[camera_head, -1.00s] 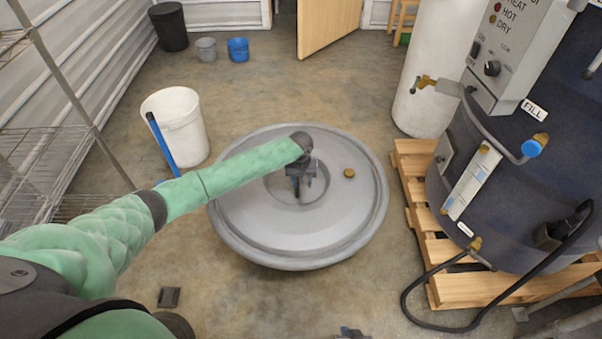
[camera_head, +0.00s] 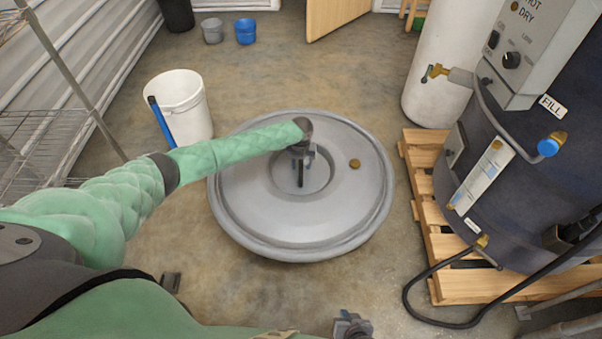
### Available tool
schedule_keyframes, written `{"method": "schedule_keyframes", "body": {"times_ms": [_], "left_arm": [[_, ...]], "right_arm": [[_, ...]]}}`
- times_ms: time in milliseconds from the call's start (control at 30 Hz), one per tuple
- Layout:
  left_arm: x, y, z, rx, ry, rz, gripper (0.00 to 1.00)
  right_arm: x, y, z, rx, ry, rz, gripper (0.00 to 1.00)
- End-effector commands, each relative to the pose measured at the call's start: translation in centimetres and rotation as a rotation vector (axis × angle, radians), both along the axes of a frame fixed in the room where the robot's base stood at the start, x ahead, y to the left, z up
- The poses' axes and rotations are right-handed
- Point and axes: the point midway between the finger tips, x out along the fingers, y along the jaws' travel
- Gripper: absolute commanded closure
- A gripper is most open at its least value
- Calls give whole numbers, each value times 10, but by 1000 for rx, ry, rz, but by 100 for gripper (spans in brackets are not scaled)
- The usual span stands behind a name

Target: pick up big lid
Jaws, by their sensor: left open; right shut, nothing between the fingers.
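The big lid (camera_head: 270,215) is a wide round grey metal disc lying flat in the middle of the floor. It has a recessed centre with a dark upright handle and a small brass fitting (camera_head: 354,164) on its right side. My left gripper (camera_head: 301,172) is open above the recessed centre, at the handle. I cannot tell whether its fingers touch the handle, as the wrist hides part of it. My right gripper (camera_head: 352,326) shows only partly at the bottom edge, shut and empty, well clear of the lid.
A dark blue boiler tank (camera_head: 500,215) stands on a wooden pallet (camera_head: 470,285) at the right, with a black hose beside it. A white bucket (camera_head: 188,100) stands behind my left forearm. Wire shelving (camera_head: 45,140) is at the left.

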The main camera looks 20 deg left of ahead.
Motion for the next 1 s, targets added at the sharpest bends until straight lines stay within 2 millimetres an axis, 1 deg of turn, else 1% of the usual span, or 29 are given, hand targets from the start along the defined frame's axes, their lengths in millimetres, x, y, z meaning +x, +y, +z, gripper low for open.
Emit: {"method": "schedule_keyframes", "body": {"times_ms": [33,100,600,667,700,767,800,833,1000], "left_arm": [[0,0,-6,0,0,0,59],[0,0,-9,0,-1,0,59],[0,-1,-11,-1,0,-1,59],[0,-1,-11,-1,0,-1,71],[0,-1,-11,-1,0,-1,79],[0,-1,-11,-1,0,-1,91],[0,-1,-11,-1,0,-1,98],[0,-1,-11,-1,0,-1,100],[0,0,-11,-1,-1,-1,100]], "right_arm": [[0,0,-1,0,0,0,100],[0,0,-1,0,0,0,100],[-1,1,1,0,0,0,100],[-1,1,0,0,0,0,100],[-1,0,0,0,0,0,100],[-1,0,0,0,0,0,100],[-1,0,0,0,1,0,100],[-1,0,0,0,1,0,100],[-1,0,0,-1,1,0,100]]}}
